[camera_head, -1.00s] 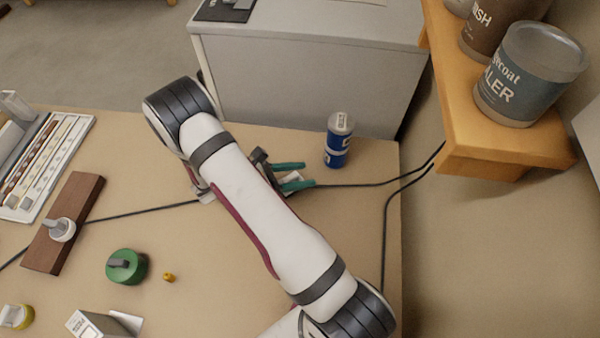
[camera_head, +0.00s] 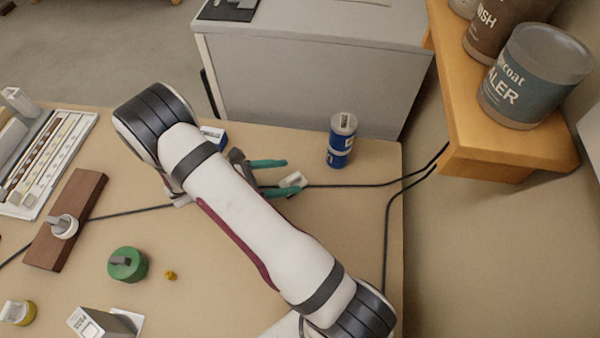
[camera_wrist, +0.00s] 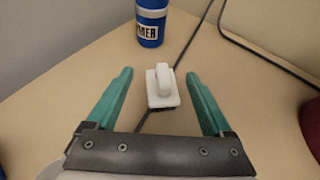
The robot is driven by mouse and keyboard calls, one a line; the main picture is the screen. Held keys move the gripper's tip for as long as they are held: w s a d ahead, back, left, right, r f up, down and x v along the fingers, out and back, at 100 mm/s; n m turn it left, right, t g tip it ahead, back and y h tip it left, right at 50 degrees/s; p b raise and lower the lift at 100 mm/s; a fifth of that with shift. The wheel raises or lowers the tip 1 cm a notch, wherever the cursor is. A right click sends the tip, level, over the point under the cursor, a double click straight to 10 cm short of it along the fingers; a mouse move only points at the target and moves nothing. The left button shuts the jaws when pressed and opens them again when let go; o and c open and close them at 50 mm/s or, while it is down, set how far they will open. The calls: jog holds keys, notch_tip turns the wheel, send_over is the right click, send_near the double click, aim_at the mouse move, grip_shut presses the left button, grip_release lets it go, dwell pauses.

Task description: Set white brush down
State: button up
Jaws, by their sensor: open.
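The white brush (camera_wrist: 161,90) stands on the bench between and just beyond the spread fingers of my gripper (camera_wrist: 157,100) in the wrist view. It has a flat base and a raised handle, and it touches neither finger there. My gripper is open and empty.
A blue can (camera_head: 341,140) stands just beyond the brush, also seen in the wrist view (camera_wrist: 152,22). A black cable (camera_head: 350,186) runs beside the brush. A wooden shelf with cans (camera_head: 510,140) is at the right. A grey cabinet (camera_head: 310,80) stands behind.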

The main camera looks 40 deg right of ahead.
jog(key=v, duration=0.5)
jog(key=shift+w+a+r, duration=0.1)
jog(key=shift+w+a, duration=0.05)
jog(key=shift+a, duration=0.2)
jog(key=shift+a+r, duration=0.25)
jog(key=shift+r, duration=0.05)
jog(key=s+a+r+m+g+y, duration=0.1)
jog(key=s+r+m+g+y, duration=0.1)
jog(key=s+r+m+y, duration=0.75)
jog(key=s+a+r+m+t+y, duration=0.4)
jog(key=s+a+m, duration=0.4)
jog(key=s+m, duration=0.2)
jog(key=shift+s+r+m+y, duration=0.25)
jog(key=shift+r+m+y, duration=0.2)
jog(key=shift+r+m, duration=0.5)
